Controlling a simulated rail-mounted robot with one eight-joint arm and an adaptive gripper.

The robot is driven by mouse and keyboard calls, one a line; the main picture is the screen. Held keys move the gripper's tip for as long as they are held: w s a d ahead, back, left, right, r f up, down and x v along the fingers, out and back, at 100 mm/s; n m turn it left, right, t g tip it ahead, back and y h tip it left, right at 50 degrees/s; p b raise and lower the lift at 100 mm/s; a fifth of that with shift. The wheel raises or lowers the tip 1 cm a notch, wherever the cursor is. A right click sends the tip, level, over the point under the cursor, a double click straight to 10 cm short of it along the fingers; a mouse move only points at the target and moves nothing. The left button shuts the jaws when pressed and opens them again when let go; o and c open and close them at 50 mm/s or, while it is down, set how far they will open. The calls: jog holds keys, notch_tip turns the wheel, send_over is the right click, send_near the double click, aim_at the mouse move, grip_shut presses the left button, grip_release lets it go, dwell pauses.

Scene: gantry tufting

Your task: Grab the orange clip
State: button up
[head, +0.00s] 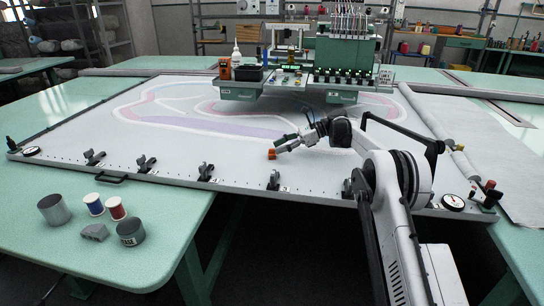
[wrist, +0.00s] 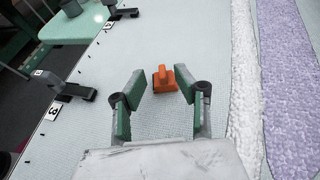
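The orange clip (wrist: 164,82) lies on the pale fabric in the wrist view, a small block with an upright tab. It also shows in the head view (head: 271,154), right at the end of my gripper (head: 284,144). In the wrist view my gripper (wrist: 162,84) is open, with green-padded fingers spread on either side. The clip sits between and slightly beyond the fingertips, a little nearer the right finger. A gap shows on both sides. I cannot tell the height of the fingertips above the fabric.
Black clamps (head: 205,172) line the front edge of the fabric frame (head: 235,183). The green multi-needle machine head (head: 345,60) hangs over the far side. Spools (head: 94,204) and grey cups (head: 54,210) stand on the left table. The fabric around the clip is clear.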

aim_at(272, 153)
jog(key=x, duration=0.3)
jog(key=shift+w+a+f, duration=0.1)
jog(key=shift+a+f, duration=0.05)
jog(key=shift+a, duration=0.1)
jog(key=shift+c, duration=0.5)
jog(key=c, duration=0.6)
jog(key=shift+c, duration=0.2)
